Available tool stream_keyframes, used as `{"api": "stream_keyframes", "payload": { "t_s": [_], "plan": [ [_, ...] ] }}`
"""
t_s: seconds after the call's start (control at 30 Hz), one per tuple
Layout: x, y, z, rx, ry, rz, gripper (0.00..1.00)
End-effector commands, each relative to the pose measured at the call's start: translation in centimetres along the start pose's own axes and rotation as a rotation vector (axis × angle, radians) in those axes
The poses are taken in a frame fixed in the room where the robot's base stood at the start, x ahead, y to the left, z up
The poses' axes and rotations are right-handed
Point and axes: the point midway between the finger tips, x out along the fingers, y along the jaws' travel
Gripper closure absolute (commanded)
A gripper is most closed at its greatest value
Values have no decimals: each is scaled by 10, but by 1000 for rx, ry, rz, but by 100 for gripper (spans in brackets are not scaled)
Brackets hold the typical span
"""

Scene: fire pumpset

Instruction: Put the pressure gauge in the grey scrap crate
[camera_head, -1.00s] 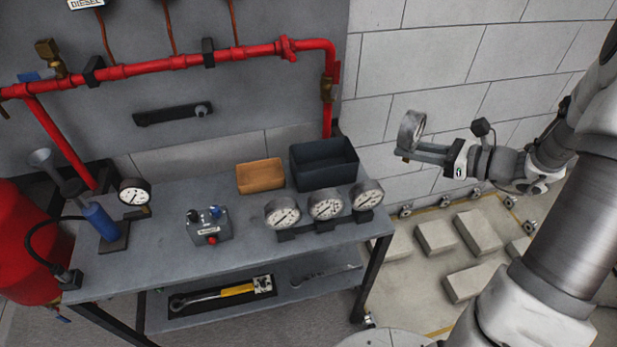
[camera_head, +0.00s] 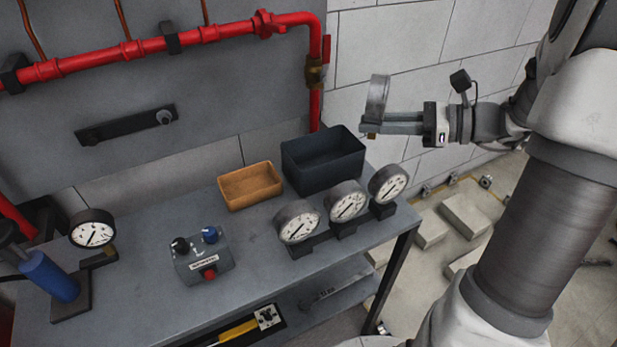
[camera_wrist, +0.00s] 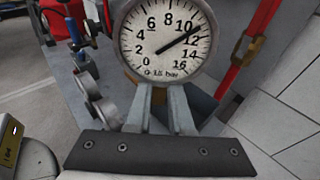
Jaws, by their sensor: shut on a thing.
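My gripper (camera_head: 372,130) is shut on a pressure gauge (camera_head: 377,98) and holds it upright in the air, to the right of the dark crate and higher than the bench. In the wrist view the gauge (camera_wrist: 168,40) faces me, with a white dial marked to 16 bar and its needle between 10 and 12. The fingers (camera_wrist: 160,108) grip it low, below the dial. The dark grey open crate (camera_head: 322,162) stands at the bench's back right corner. In the wrist view the gauge and fingers partly hide it.
An orange-brown tray (camera_head: 250,186) sits left of the crate. Three gauges on a rack (camera_head: 342,230) stand in front of it. A control box (camera_head: 203,258) and another gauge on a stand (camera_head: 93,230) are further left. A red pipe (camera_head: 316,95) drops behind the crate.

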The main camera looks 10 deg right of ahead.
Motion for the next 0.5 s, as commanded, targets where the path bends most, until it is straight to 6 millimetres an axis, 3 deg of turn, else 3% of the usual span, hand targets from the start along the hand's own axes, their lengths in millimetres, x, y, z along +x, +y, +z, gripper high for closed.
{"api": "stream_keyframes", "payload": {
  "t_s": [0.17, 0.5],
  "plan": [
    [3, -2, -5, -1, -4, 5, 100],
    [61, -52, -38, -1, -5, 9, 100]
  ]
}}
